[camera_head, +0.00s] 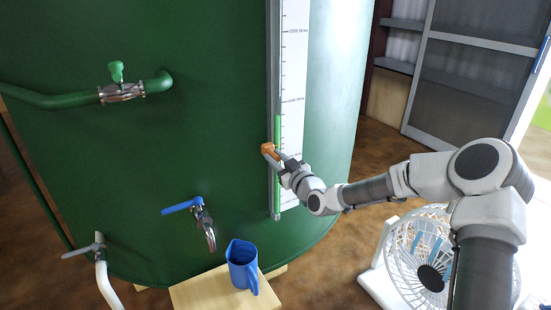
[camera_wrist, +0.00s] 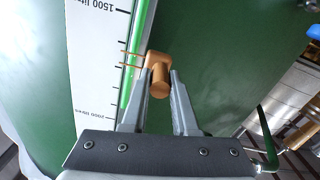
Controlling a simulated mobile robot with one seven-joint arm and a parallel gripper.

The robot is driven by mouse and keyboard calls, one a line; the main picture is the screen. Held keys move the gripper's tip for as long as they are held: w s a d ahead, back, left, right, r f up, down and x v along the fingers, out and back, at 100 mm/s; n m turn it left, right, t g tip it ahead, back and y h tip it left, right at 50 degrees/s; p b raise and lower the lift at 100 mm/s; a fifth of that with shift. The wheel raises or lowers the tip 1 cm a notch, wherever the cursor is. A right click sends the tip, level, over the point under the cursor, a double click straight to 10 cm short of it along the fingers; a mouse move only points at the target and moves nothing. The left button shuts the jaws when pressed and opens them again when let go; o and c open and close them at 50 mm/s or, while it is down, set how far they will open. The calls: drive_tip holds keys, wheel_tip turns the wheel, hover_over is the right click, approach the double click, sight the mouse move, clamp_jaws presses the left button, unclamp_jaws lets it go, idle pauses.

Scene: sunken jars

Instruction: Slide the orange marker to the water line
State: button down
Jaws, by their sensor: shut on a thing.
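The orange marker (camera_head: 267,148) sits on the sight gauge (camera_head: 273,60) on the front of the green tank. My gripper (camera_head: 277,156) is shut on it. In the wrist view the marker's round knob (camera_wrist: 160,82) lies between the two fingers of my gripper (camera_wrist: 161,76), with thin orange pointers reaching over the gauge. The bright green water column (camera_head: 278,130) ends a little below the 2000 litres label on the white scale (camera_head: 293,70). The marker is below that top end. In the wrist view the scale (camera_wrist: 95,60) runs from 1500 at the top to 2000 at the bottom.
A green valve pipe (camera_head: 120,92) and a blue-handled tap (camera_head: 204,222) stick out from the tank (camera_head: 150,160). A blue jug (camera_head: 242,264) stands on a wooden stool (camera_head: 200,291) below the tap. A white fan (camera_head: 430,255) stands at the lower right.

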sight(276, 155)
idle(0.3)
wheel_tip(276, 155, up, 10)
drive_tip(key=p, duration=0.4)
drive_tip(key=c, duration=0.7)
unclamp_jaws()
drive_tip(key=p+v, duration=0.3)
drive_tip(key=v, duration=1.4)
drive_tip(key=shift+s+d, duration=0.15)
